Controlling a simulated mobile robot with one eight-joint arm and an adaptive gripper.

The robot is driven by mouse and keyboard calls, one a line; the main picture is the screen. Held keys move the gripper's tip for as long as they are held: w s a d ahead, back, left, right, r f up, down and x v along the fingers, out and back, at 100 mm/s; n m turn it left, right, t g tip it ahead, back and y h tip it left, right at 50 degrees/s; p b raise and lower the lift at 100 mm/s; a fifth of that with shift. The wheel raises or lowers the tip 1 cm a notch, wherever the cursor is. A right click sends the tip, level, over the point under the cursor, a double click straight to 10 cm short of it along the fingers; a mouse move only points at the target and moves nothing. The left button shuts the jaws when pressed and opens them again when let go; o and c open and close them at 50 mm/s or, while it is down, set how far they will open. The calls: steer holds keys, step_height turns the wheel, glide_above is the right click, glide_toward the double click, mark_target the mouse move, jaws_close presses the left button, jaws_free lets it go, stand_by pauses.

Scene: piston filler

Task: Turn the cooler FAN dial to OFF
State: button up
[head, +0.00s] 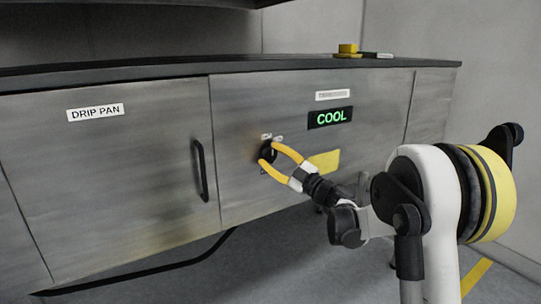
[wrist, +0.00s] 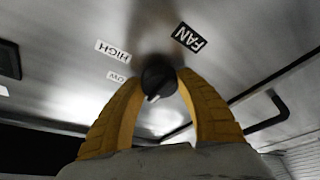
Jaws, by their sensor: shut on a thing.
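The dark round FAN dial (head: 267,148) sits on the steel front panel, below and left of a display (head: 330,117) reading COOL in green. In the wrist view the dial (wrist: 158,76) has a white pointer mark at its lower edge. My gripper (head: 266,154) has its two yellow fingers closed on the dial from both sides; the fingers also show in the wrist view (wrist: 161,80). Near the dial are a FAN label (wrist: 188,37), a HIGH label (wrist: 112,49) and a partly readable LOW label (wrist: 118,76). No OFF label can be read.
A DRIP PAN door (head: 105,170) with a dark vertical handle (head: 200,170) is left of the dial. A yellow plate (head: 323,162) is on the panel behind my gripper. A yellow block (head: 347,49) lies on the dark countertop (head: 200,68). The floor in front looks clear.

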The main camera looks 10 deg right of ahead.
stand_by(0.3)
steer(key=o, duration=1.2)
steer(key=v, duration=1.2)
